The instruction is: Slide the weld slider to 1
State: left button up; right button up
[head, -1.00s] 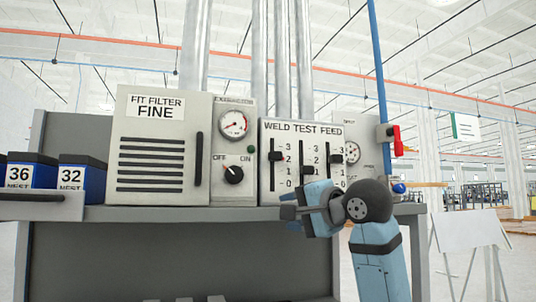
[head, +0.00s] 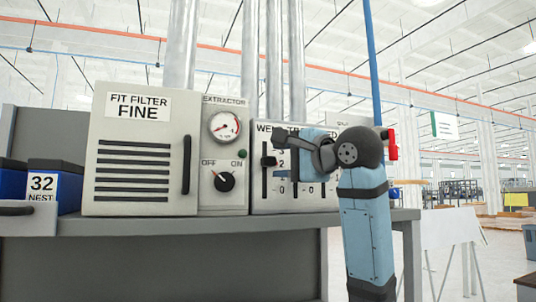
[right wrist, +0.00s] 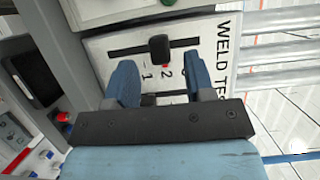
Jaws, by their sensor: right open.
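The weld slider is the leftmost slot on the weld/test/feed panel (head: 262,203). Its black knob (head: 268,161) stands near the 2 mark in the head view. My right gripper (head: 284,170) is in front of the panel, just right of the knob, and covers much of the other two sliders. In the right wrist view its blue fingers (right wrist: 157,76) are open, one on each side of the knob's line, with the knob beyond the tips. My left gripper is not in view.
Left of the panel are the extractor box with its gauge (head: 224,126) and OFF/ON dial (head: 224,181), then the fit filter box (head: 135,190). A blue bin (head: 50,198) stands further left. A red lever (head: 393,144) is to the right. The grey shelf (head: 200,228) runs below.

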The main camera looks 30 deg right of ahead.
aim_at(273, 160)
jog(key=w, duration=0.2)
jog(key=w+p, duration=0.1)
jog(key=w, duration=0.1)
jog(key=shift+a, duration=0.25)
jog(key=shift+w+a, duration=0.1)
jog(key=shift+w, duration=0.2)
grip_shut()
notch_tip(273, 160, down, 3)
jog(key=shift+f+b, duration=0.1)
jog(key=shift+b, duration=0.9)
grip_release()
